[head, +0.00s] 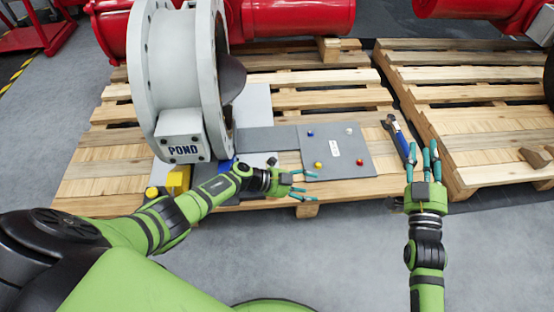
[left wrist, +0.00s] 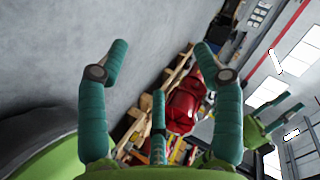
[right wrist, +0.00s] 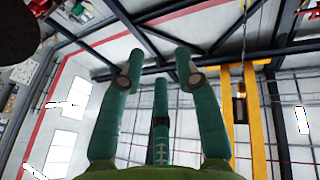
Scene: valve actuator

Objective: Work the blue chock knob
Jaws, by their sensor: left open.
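A grey panel (head: 345,171) lies on the pallet beside the valve and carries a small blue knob (head: 310,133) at its upper left. A blue piece (head: 227,164) also shows at the foot of the grey valve (head: 182,60), partly hidden by my left arm. I cannot tell which blue part is the chock knob. My left gripper (head: 304,185) is open and empty at the panel's lower left edge, apart from both blue parts. Its spread fingers show in the left wrist view (left wrist: 158,62). My right gripper (head: 424,158) is open and empty, right of the panel, fingers pointing up.
The panel also has a white knob (head: 349,130), a yellow knob (head: 318,165) and a red knob (head: 360,162). A yellow block (head: 178,180) sits by the valve foot. A blue-handled tool (head: 399,137) lies near my right gripper. Red pipes (head: 300,18) lie behind.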

